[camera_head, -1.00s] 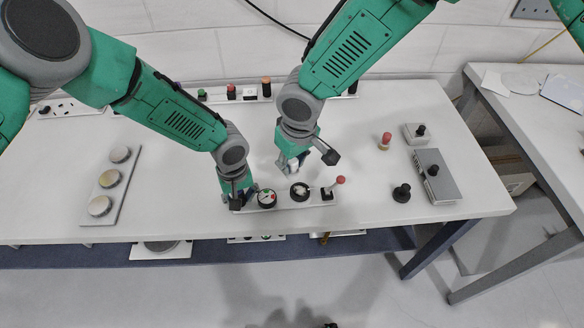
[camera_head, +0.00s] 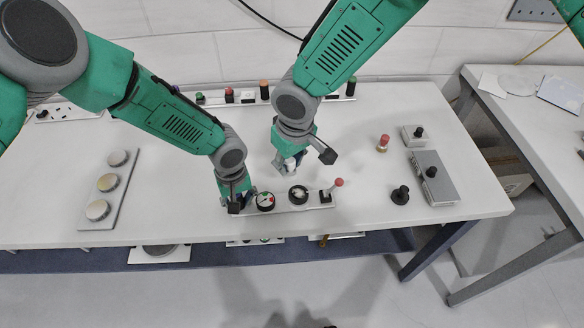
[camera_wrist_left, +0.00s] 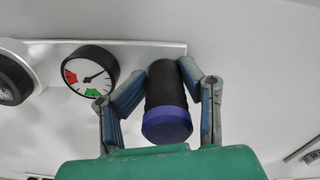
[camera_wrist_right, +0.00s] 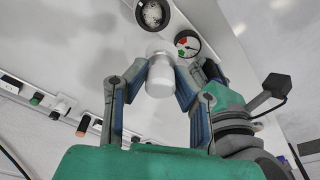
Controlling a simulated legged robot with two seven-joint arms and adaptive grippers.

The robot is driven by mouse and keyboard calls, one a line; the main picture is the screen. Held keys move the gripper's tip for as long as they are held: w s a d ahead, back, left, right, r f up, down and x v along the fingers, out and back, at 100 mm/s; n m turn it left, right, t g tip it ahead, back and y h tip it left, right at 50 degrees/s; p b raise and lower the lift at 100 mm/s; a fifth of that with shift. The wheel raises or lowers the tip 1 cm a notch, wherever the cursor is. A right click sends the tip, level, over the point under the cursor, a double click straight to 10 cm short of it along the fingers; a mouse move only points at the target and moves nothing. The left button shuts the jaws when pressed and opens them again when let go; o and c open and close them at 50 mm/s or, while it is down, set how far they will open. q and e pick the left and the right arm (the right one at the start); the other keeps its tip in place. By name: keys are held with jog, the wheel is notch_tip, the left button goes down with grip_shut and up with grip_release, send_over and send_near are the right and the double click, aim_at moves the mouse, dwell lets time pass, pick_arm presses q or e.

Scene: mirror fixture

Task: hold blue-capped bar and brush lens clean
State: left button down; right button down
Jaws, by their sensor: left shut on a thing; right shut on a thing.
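The bar is a pale strip (camera_head: 302,207) near the table's front edge. It carries a red-and-green gauge (camera_head: 265,201) and a round black-rimmed lens (camera_head: 298,194) with a whitish mottled face. A black post with a blue cap (camera_wrist_left: 167,123) stands at the bar's end. My left gripper (camera_wrist_left: 160,112) is shut around this post, and in the head view it sits at the bar's left end (camera_head: 237,198). My right gripper (camera_head: 289,163) is shut on a white cylinder (camera_wrist_right: 160,76), likely the brush, just behind the lens.
A red-knobbed lever (camera_head: 338,183) rises at the bar's right end. A black knob (camera_head: 400,195), a grey box (camera_head: 434,178) and a red button (camera_head: 383,143) stand at right. A back strip holds several buttons.

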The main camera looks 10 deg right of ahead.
jog(key=shift+f, duration=3.45)
pick_arm(q)
jog(key=shift+f, duration=0.1)
pick_arm(e)
jog(key=shift+d+f, duration=0.45)
jog(key=shift+d, duration=0.1)
jog(key=shift+d+f, duration=0.1)
jog(key=shift+d, duration=1.4)
jog(key=shift+a, duration=2)
jog(key=shift+r, duration=4.05)
